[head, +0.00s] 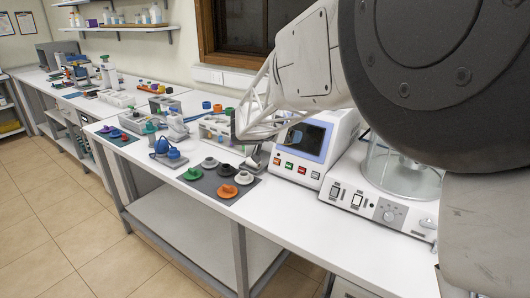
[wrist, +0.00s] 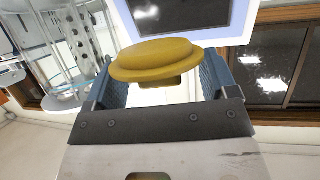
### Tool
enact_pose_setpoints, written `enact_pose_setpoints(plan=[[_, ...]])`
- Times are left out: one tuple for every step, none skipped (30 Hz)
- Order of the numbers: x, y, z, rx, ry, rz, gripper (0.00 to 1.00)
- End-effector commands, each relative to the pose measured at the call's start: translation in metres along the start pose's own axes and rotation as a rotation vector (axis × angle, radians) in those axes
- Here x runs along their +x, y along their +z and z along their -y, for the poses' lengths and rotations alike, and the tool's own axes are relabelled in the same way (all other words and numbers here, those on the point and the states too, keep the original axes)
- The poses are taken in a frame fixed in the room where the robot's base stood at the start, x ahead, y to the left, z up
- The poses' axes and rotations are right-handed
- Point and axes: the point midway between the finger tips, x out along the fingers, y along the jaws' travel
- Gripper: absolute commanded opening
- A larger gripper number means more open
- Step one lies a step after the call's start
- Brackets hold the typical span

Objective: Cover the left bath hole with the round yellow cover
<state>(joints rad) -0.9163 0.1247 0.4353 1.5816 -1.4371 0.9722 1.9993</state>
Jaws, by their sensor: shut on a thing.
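The round yellow cover (wrist: 150,58) is in my gripper (wrist: 158,75) in the wrist view. It sits between the two blue finger pads, its wide rim towards the camera and a small stem below the rim. In the head view I cannot make out the cover; my own arm fills the right side. The glass bath (head: 408,178) stands on a white base at the right of the bench, its top hidden behind my arm. The glass bath (wrist: 62,60) also shows at the left of the wrist view. I cannot see the left bath hole clearly in either view.
A white instrument with a screen (head: 305,138) stands left of the bath. A dark mat (head: 209,184) holds green (head: 193,174), orange (head: 228,191) and other covers. Racks and bottles crowd the bench further back. The bench front before the instrument is clear.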

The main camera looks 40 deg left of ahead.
Motion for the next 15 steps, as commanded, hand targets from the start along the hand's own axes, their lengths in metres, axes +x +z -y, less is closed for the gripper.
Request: enact_pose_setpoints(plan=[[0.008, -0.016, -0.009, 0.01, 0.01, -0.001, 0.56], [0.011, -0.025, -0.015, 0.012, 0.015, -0.001, 0.56], [0.017, -0.036, -0.021, 0.015, 0.022, -0.002, 0.56], [0.021, -0.044, -0.027, 0.017, 0.027, -0.002, 0.56], [0.024, -0.052, -0.032, 0.019, 0.032, -0.003, 0.56], [0.029, -0.063, -0.039, 0.023, 0.039, -0.003, 0.56], [0.033, -0.071, -0.045, 0.024, 0.044, -0.003, 0.56], [0.036, -0.079, -0.05, 0.027, 0.049, -0.003, 0.56], [0.04, -0.091, -0.058, 0.03, 0.055, -0.005, 0.56], [0.043, -0.099, -0.064, 0.032, 0.059, -0.006, 0.56], [0.046, -0.107, -0.07, 0.035, 0.063, -0.006, 0.56], [0.051, -0.117, -0.078, 0.036, 0.07, -0.007, 0.56], [0.054, -0.125, -0.084, 0.039, 0.074, -0.007, 0.56], [0.056, -0.133, -0.09, 0.042, 0.078, -0.008, 0.56], [0.06, -0.143, -0.098, 0.044, 0.084, -0.009, 0.56]])
